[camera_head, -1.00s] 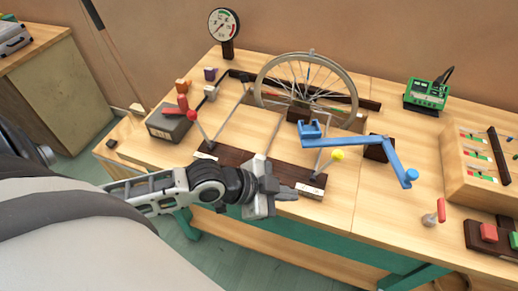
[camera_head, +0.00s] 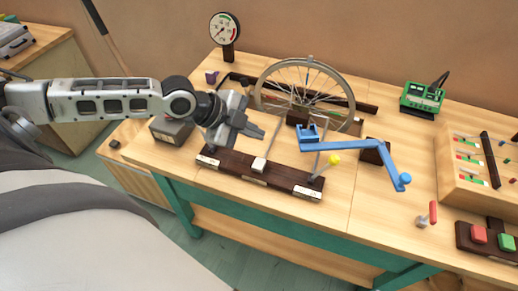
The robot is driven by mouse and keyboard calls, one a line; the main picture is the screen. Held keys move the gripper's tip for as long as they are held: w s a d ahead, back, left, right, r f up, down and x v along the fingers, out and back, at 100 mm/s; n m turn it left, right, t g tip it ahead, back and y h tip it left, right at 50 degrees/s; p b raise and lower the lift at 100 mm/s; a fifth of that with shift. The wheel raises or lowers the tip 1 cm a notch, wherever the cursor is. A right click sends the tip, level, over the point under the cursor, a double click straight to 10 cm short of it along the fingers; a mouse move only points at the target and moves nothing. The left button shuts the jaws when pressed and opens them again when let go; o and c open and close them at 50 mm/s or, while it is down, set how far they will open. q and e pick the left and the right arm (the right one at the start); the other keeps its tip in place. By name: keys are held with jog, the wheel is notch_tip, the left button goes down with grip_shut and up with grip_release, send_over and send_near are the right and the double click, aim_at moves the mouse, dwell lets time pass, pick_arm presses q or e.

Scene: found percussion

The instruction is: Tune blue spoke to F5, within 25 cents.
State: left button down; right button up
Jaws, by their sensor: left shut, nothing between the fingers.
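The spoked wheel (camera_head: 305,92) stands upright in a stand at the back of the bench. Its spokes are thin, and I cannot clearly tell which one is blue. My left gripper (camera_head: 258,133) is shut and empty, above the left part of the dark lever base (camera_head: 240,170), in front and to the left of the wheel and apart from it. It hides the red-knobbed lever. A green meter box (camera_head: 423,98) stands at the back right; its reading is too small to make out. My right gripper is not in view.
A blue crank bar (camera_head: 350,143) and a yellow-knobbed lever (camera_head: 334,159) stand right of the gripper. A dial gauge (camera_head: 224,32) is at the back left, a grey box (camera_head: 172,131) at the left. A red-handled tool (camera_head: 432,212) and a button box (camera_head: 482,236) are front right.

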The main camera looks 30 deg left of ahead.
pick_arm(q)
jog(key=b, duration=0.5)
send_over(255, 164)
notch_tip(255, 164, down, 6)
jog(key=shift+r, duration=0.15)
jog(key=shift+f+b, duration=0.8)
jog(key=shift+f, duration=0.45)
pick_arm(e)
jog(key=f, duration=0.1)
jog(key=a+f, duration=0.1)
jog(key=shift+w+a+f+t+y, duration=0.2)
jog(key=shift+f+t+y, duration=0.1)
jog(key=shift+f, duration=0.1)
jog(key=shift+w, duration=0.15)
pick_arm(q)
jog(key=shift+f, duration=0.1)
jog(key=shift+f, duration=0.3)
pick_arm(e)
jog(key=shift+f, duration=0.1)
